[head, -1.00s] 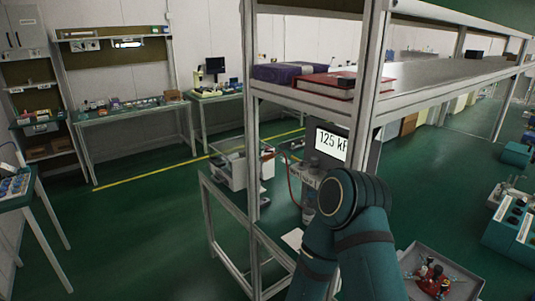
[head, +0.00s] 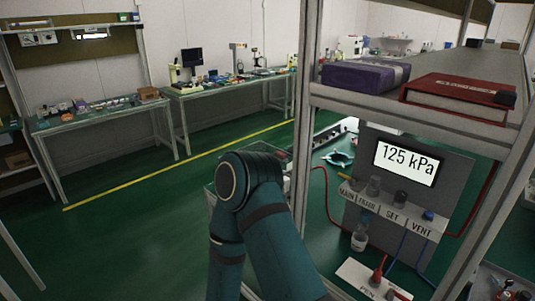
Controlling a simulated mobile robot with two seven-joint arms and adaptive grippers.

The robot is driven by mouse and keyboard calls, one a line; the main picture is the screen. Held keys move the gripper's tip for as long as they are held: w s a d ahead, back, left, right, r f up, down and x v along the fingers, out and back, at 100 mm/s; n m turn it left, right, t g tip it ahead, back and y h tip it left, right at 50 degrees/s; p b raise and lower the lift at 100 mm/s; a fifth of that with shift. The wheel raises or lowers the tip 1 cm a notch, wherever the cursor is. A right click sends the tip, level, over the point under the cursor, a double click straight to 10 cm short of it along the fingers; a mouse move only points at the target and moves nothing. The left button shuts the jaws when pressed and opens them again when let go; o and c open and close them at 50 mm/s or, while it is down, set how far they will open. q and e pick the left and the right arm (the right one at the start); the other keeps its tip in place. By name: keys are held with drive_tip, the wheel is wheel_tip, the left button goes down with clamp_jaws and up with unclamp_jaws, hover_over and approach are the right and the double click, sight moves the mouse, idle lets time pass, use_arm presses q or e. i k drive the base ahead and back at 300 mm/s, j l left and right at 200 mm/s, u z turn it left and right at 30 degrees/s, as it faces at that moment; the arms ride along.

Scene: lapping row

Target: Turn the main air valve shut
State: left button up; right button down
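A grey panel with a display (head: 408,163) reading 125 kPa stands under the shelf, right of centre in the head view. A strip on it carries labels including MAIN (head: 347,193), SET and VENT. A dark knob (head: 373,186) and a blue knob (head: 428,215) are further right. One of my teal arms rises from the bottom, its bent joint left of the panel. Neither gripper is in view.
A shelf post (head: 301,130) stands left of the panel. A red-handled item (head: 378,270) stands on a white plate below. Open green floor (head: 150,230) lies to the left.

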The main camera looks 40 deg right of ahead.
sight(352, 181)
drive_tip(key=i+z, duration=0.3)
drive_tip(key=i+j+z, duration=0.3)
drive_tip(key=i, duration=0.15)
drive_tip(key=i+j+z, duration=0.35)
drive_tip(key=z, duration=0.35)
drive_tip(key=i+j+z, duration=0.2)
drive_tip(key=z, duration=0.2)
drive_tip(key=i+j+z, duration=0.25)
drive_tip(key=z, duration=0.2)
drive_tip(key=i+j+z, duration=0.1)
drive_tip(key=z, duration=0.3)
drive_tip(key=i+j+z, duration=0.1)
drive_tip(key=j+z, duration=0.2)
drive_tip(key=z, duration=0.15)
drive_tip(key=j+z, duration=0.2)
drive_tip(key=z, duration=0.2)
